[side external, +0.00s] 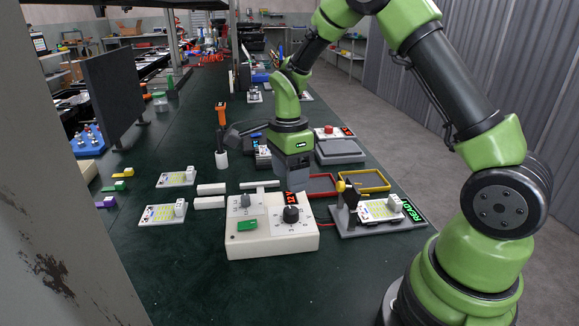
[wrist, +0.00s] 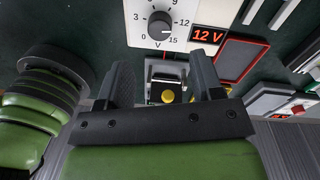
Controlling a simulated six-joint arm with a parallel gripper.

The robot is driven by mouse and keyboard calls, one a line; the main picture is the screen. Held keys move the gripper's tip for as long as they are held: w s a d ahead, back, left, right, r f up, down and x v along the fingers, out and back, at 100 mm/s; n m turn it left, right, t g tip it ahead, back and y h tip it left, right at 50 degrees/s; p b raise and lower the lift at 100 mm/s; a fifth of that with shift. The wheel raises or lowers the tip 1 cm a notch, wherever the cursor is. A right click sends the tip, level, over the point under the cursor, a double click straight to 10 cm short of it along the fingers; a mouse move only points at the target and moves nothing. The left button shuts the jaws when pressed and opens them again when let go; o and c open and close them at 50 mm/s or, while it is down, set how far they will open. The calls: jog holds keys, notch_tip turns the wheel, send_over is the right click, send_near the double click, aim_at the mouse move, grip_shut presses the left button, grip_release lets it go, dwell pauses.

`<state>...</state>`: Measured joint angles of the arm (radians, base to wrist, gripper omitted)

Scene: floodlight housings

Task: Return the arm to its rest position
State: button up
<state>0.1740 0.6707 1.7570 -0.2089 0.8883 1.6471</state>
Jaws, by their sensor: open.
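My gripper (side external: 291,178) hangs above the bench behind the white 12 V supply box (side external: 270,240), its fingertips hard to make out in the side view. In the wrist view my gripper (wrist: 163,75) has its two dark fingers spread apart with nothing held between them. A yellow knob (wrist: 168,97) shows between the fingers, lower down and apart from them. The supply box (wrist: 180,12) with its dial shows at the top. In the side view the yellow knob (side external: 341,186) belongs to a grey fixture (side external: 350,228) with a white board (side external: 380,210) on it.
A red tray (side external: 321,184), a yellow tray (side external: 374,187) and a grey housing (side external: 340,152) lie right of my gripper. White boards (side external: 177,177) and pale bars (side external: 209,202) lie left. A dark screen (side external: 113,95) stands further left. The front bench is clear.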

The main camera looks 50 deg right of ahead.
jog(key=shift+r, duration=0.85)
jog(key=s+a+r+n+t, duration=0.2)
jog(key=s+r+n, duration=0.2)
jog(key=r+n, duration=0.15)
jog(key=s+a+r+n+t, duration=0.2)
jog(key=s+a+r+n, duration=0.15)
jog(key=r, duration=0.35)
jog(key=s+a+r+n+t+y, duration=0.1)
jog(key=s+n+t, duration=0.1)
jog(key=s+n, duration=0.3)
jog(key=s+a+r+n+t, duration=0.1)
jog(key=s+r+n, duration=0.1)
jog(key=s+n, duration=0.3)
jog(key=shift+a+r+n+t+y, duration=0.25)
jog(key=shift+a+n+t+y, duration=0.05)
jog(key=shift+n+t+y, duration=0.1)
jog(key=shift+c, duration=0.4)
